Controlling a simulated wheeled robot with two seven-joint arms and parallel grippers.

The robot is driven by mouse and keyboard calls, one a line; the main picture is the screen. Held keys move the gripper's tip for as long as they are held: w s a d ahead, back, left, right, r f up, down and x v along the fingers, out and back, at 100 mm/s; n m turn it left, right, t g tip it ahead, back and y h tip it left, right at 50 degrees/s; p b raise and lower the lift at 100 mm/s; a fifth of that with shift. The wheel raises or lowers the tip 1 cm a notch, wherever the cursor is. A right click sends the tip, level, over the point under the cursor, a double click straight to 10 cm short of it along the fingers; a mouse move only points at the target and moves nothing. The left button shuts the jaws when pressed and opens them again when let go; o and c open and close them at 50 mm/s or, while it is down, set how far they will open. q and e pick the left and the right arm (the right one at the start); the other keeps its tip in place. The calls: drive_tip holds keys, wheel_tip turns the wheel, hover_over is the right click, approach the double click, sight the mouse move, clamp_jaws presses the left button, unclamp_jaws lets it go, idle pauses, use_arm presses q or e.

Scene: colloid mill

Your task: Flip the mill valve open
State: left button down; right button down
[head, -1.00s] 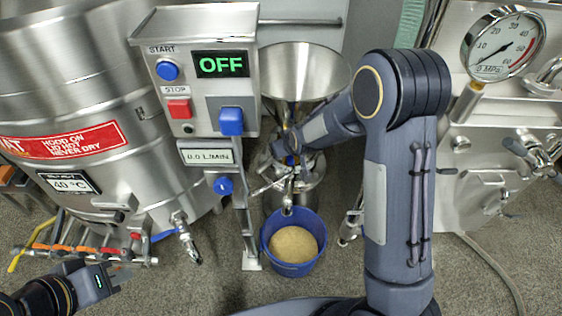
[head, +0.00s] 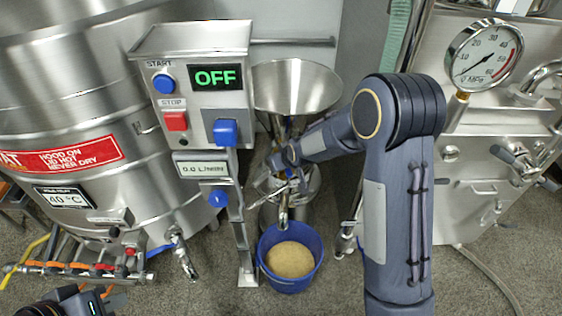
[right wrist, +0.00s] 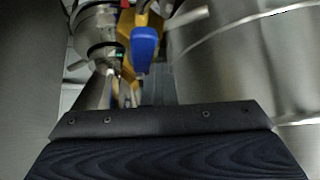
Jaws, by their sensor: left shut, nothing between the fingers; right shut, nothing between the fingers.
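The mill (head: 287,186) stands under a steel funnel (head: 296,88), with its spout (head: 283,214) above a blue bucket (head: 290,258). My right gripper (head: 275,186) is shut and empty, close beside the mill, at the spout's upper left. My wrist and the clutter hide much of the mill there, so I cannot tell whether it touches the valve. In the right wrist view a blue-tipped handle (right wrist: 145,45) lies ahead, near yellow and steel parts; I cannot tell whether it is the valve's lever. My left gripper (head: 108,298) is shut and empty at the lower left, partly cut off.
A control box (head: 200,80) on a post stands left of the mill, its display reading OFF. A large steel tank (head: 75,115) with pipes and taps fills the left. A steel machine with a gauge (head: 483,54) stands at the right. The floor before the bucket is clear.

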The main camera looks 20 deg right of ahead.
drive_tip(key=shift+d, duration=0.3)
drive_tip(key=p+v, duration=0.2)
drive_tip(key=v, duration=0.5)
drive_tip(key=shift+s+a+r, duration=0.2)
drive_tip(key=shift+s+r, duration=0.05)
drive_tip(key=shift+r, duration=0.05)
